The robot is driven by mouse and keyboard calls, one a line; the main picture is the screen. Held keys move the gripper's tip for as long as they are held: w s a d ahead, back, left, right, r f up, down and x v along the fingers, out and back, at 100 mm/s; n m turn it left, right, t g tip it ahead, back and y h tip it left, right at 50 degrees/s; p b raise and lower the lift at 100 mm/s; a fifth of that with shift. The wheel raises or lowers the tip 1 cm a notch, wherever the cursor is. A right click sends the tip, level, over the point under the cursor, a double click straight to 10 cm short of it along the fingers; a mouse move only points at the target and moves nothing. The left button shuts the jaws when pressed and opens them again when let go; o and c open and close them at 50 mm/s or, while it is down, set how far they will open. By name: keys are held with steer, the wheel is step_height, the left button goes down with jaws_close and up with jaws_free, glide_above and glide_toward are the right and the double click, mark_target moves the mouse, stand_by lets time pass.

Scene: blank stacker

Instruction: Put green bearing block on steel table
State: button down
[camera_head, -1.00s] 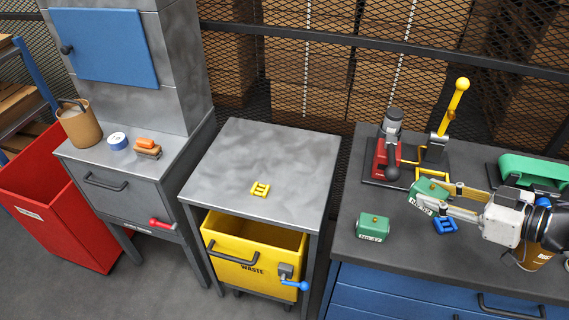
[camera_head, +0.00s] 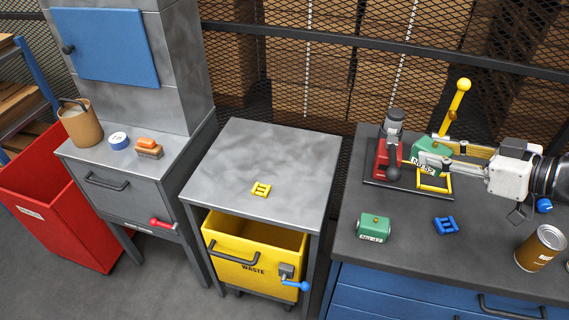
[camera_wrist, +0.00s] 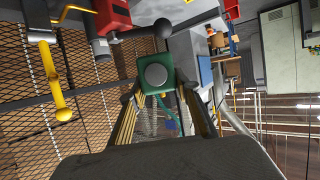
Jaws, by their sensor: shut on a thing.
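My gripper (camera_head: 433,156) is shut on a green bearing block (camera_head: 429,147) with a white label. It holds the block up in front of the red press on the dark bench. In the wrist view the held block (camera_wrist: 155,73) shows a grey round face between the fingers. A second green block (camera_head: 374,228) with a white label sits on the bench's front left. The grey steel table (camera_head: 270,150) stands in the middle, left of the bench, with a yellow part (camera_head: 261,190) near its front edge.
A red press (camera_head: 387,155) and a yellow lever (camera_head: 455,105) stand at the back of the bench. A blue part (camera_head: 445,225) and a brown can (camera_head: 540,248) are in front. The steel table's back is clear; a yellow waste bin (camera_head: 250,250) hangs below.

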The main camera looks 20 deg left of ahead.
steer(key=w+a+m+t, duration=0.1)
steer(key=w+a, duration=1.4)
steer(key=a, duration=0.1)
steer(key=w+a+m+t+h, duration=0.1)
steer(key=w+a+m+h, duration=0.15)
steer(key=a, duration=1.75)
step_height(320, 180, down, 18)
steer(key=shift+w+n+y, duration=0.35)
steer(key=shift+n, duration=0.1)
steer(key=shift+f, duration=0.2)
steer(key=shift+f, duration=3.05)
